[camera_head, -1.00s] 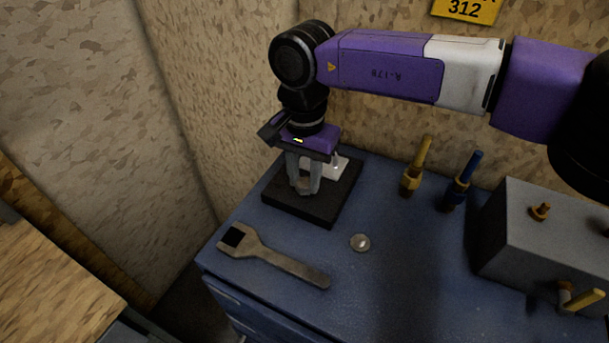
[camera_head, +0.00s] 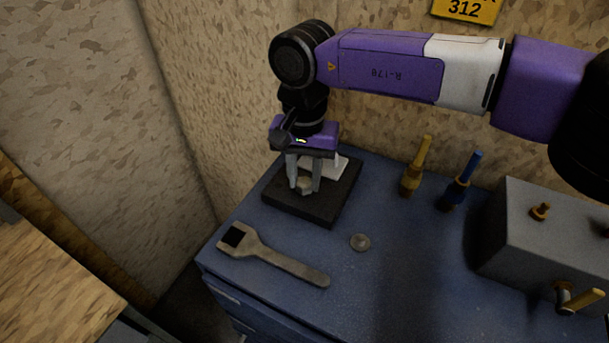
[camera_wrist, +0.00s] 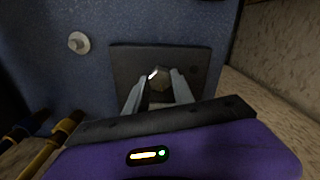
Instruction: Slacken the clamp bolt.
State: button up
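The clamp bolt (camera_head: 304,185) has a dull metal head and stands on a black square plate (camera_head: 335,203) on the blue cabinet top. It also shows in the wrist view (camera_wrist: 159,81). My gripper (camera_head: 305,182) points down over the plate, with one finger on each side of the bolt head. In the wrist view my gripper's fingertips (camera_wrist: 159,77) lie close beside the head. I cannot tell whether they touch it. A small white block (camera_head: 330,168) stands behind the fingers, partly hidden.
A wrench (camera_head: 275,257) and a round washer-like piece (camera_head: 360,242) lie in front of the plate. A yellow-handled tool (camera_head: 416,167) and a blue-handled one (camera_head: 461,182) stand to the right. A grey box (camera_head: 545,235) with brass fittings is farther right. Walls close in behind and left.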

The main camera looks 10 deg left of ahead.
aim_at(304, 182)
jog(key=o, duration=0.4)
notch_tip(304, 182, up, 8)
jog(key=shift+f+b, duration=0.1)
jog(key=shift+b, duration=0.2)
dwell(0.5)
